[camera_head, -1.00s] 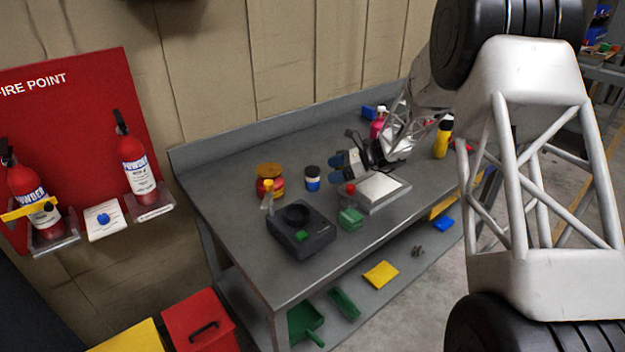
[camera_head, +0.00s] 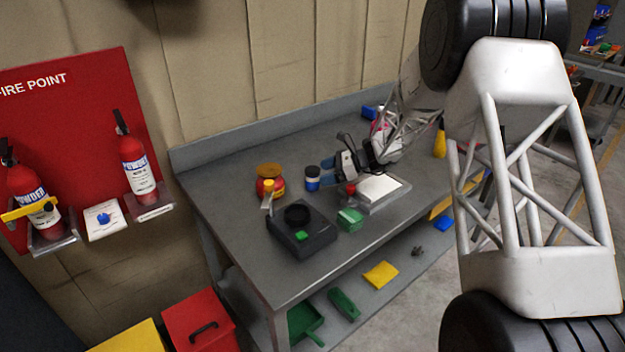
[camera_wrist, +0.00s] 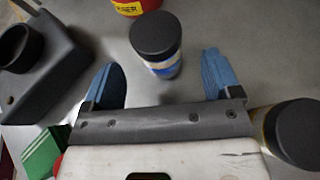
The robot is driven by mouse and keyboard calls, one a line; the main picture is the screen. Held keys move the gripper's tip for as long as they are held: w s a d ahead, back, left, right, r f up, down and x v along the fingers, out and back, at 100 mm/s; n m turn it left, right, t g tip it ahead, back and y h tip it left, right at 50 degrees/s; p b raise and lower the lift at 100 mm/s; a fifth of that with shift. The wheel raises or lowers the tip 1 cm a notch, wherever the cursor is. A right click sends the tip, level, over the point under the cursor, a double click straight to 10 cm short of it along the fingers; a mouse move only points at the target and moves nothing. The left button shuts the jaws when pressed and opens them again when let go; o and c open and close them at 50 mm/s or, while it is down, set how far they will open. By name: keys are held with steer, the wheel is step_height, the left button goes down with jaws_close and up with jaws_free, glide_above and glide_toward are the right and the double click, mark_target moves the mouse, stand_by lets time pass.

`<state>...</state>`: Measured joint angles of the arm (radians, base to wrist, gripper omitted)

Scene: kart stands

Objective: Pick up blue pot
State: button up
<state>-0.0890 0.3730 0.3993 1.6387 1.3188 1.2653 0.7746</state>
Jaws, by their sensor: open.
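The blue pot (camera_head: 312,180) is a small upright jar with a dark lid and a blue and white band, standing on the grey workbench (camera_head: 235,225). In the wrist view the pot (camera_wrist: 160,62) stands ahead, between the lines of the two blue fingers. My gripper (camera_head: 328,172) is open and empty, just right of the pot in the head view. In the wrist view my gripper (camera_wrist: 160,72) has one finger on each side of the pot's lower part, with a visible gap on both sides. Whether the fingers reach fully around it is unclear.
A red and yellow tub (camera_head: 270,183) stands left of the pot. A dark box with a round cup (camera_head: 300,232), a green block (camera_head: 350,218) and a pale-topped tray (camera_head: 382,190) lie nearer the front. Another dark-lidded jar (camera_wrist: 295,132) is close beside my gripper at right.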

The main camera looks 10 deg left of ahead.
mark_target(312, 177)
steer(key=shift+x, duration=2.6)
steer(key=shift+f, duration=0.1)
steer(key=c, duration=1.1)
steer(key=shift+r, duration=5.05)
